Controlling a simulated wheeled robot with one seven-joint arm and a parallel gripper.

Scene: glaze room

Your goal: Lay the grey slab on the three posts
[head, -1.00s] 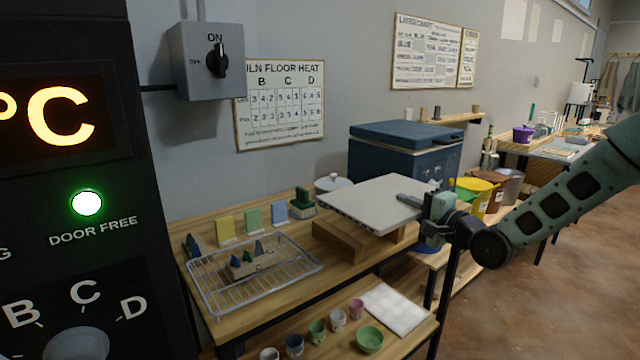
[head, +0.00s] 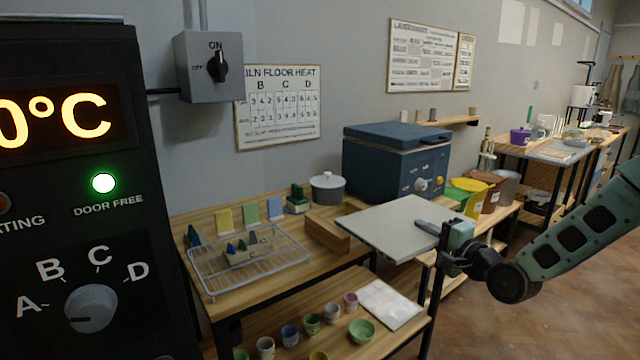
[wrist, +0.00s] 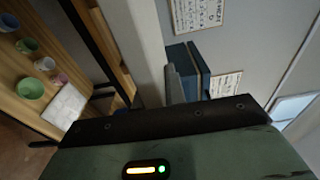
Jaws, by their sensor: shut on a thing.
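The grey slab (head: 388,226) is a flat, pale square plate, held roughly level at the right end of the wooden table. My gripper (head: 432,229) is shut on the slab's right edge. In the wrist view the slab (wrist: 145,45) shows nearly edge-on as a pale band above my gripper's dark bar. The slab hangs in front of a wooden block (head: 327,231) on the table, apart from it as far as I can tell. I cannot make out three posts for certain; small dark cones stand on the wire rack's holder (head: 250,254).
A wire rack (head: 215,290) fills the table's left part. Coloured tiles (head: 250,215) and a lidded pot (head: 327,188) stand behind. A blue kiln (head: 395,160) is beyond the slab. Cups and a green bowl (head: 361,330) sit on the lower shelf. A black control panel (head: 70,200) stands at left.

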